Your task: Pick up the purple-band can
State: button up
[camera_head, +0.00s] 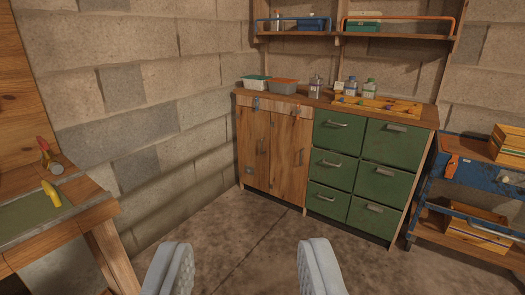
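My gripper (244,268) is open and empty at the bottom of the view, its two pale grey fingers wide apart above the floor. I cannot make out a can with a purple band. A small grey container (316,85) stands on the wooden top of the green-drawer cabinet (338,138), far ahead of my gripper.
A workbench (85,222) with a yellow tool (51,194) and a red-tipped tool (43,144) is at left. A blue cart (468,170) with wooden boxes stands at right. A shelf (350,35) hangs above the cabinet. The concrete floor (245,230) between is clear.

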aim_at(316, 84)
jog(key=i, duration=2.1)
jog(key=i+j+z, duration=0.15)
jog(key=i+z, duration=0.25)
jog(key=i, duration=0.25)
jog(key=i+j+z, duration=0.4)
jog(key=i, duration=0.25)
jog(key=i+j+z, duration=0.45)
jog(key=i, duration=0.1)
